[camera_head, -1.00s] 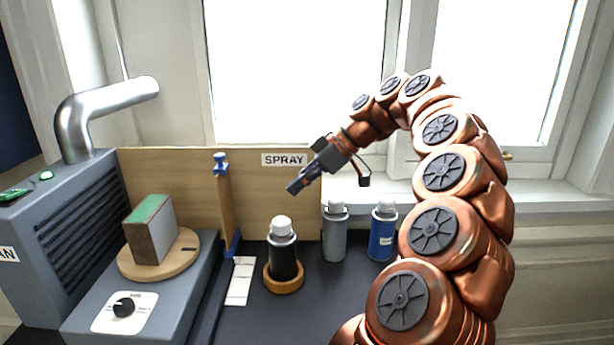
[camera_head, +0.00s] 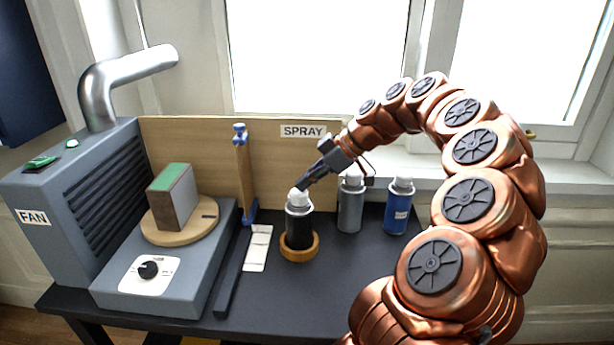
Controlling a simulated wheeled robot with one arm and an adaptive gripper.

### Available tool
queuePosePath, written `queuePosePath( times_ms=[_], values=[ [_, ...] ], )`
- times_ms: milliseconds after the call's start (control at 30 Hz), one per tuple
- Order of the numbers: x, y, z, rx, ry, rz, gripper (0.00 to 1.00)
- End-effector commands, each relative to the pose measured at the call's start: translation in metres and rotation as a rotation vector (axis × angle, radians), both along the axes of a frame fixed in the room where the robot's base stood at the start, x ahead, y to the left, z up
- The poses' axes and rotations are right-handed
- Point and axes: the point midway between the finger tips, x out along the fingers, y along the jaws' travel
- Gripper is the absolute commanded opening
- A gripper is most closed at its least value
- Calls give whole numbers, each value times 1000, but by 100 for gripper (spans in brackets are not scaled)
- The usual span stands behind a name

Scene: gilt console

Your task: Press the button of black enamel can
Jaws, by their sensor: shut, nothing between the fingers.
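The black enamel can (camera_head: 299,227) stands upright in a round wooden ring holder (camera_head: 300,252) on the dark table. It has a white top (camera_head: 298,197) with the button. My gripper (camera_head: 301,185) is shut and empty, pointing down and left. Its fingertips are right at the can's white top, just above or touching it; I cannot tell which.
A grey can (camera_head: 350,206) and a blue can (camera_head: 398,208) stand to the right, under my arm. To the left are a blue-ended wooden post (camera_head: 243,175), a white strip (camera_head: 257,248), a block (camera_head: 173,198) on a turntable (camera_head: 205,222), and a grey fan unit (camera_head: 60,215). A wooden backboard (camera_head: 275,160) stands behind.

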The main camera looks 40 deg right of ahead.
Motion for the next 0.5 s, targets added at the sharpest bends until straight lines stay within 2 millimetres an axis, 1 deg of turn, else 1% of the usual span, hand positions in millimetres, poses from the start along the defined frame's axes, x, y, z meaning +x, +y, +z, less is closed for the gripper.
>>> queuePosePath(
  times_ms=[267, 500],
  values=[
    [0, 0, -1, 0, 1, 1, 0],
    [0, 1, -13, 0, -1, 2, 0]
  ],
)
